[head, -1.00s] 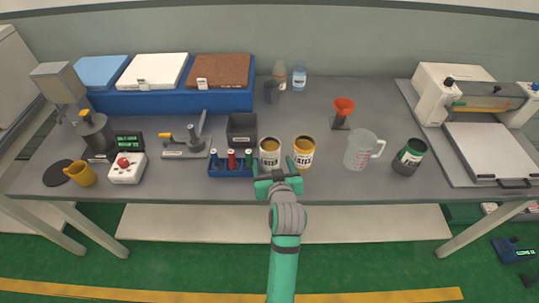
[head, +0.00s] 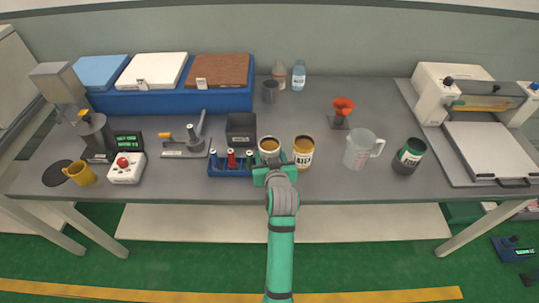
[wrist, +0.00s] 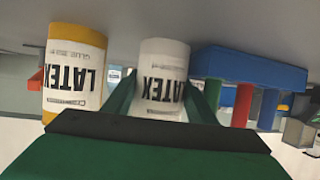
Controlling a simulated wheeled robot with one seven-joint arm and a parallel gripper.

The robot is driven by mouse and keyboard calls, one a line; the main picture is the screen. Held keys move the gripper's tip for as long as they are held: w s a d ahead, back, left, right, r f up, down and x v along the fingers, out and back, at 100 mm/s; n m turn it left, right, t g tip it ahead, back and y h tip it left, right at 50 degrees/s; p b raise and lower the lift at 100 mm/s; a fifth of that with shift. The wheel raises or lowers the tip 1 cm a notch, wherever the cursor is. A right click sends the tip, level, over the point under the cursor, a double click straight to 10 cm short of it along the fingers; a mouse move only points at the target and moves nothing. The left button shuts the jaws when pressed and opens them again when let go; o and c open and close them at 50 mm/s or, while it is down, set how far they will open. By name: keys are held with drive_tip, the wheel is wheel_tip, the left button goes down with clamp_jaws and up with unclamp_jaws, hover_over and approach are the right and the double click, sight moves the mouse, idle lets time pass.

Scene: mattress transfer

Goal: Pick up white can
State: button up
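The white can (head: 269,157), with a tan top and a LATEX label, stands upright near the table's front edge. It also shows in the wrist view (wrist: 162,75), upside down, between my two green fingers. My gripper (head: 275,164) is at the can's front side, with one finger on either side of it. The fingers look open and not closed on the can. The gripper hides the can's lower front in the head view.
A yellow-rimmed LATEX can (head: 303,155) stands close on the right. A blue rack (head: 232,170) with small coloured bottles is close on the left, and a black bin (head: 241,127) is behind it. A clear pitcher (head: 359,150) is farther right.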

drive_tip(key=c, duration=0.5)
drive_tip(key=shift+o, duration=0.2)
drive_tip(key=shift+w, duration=0.1)
drive_tip(key=shift+r, duration=0.1)
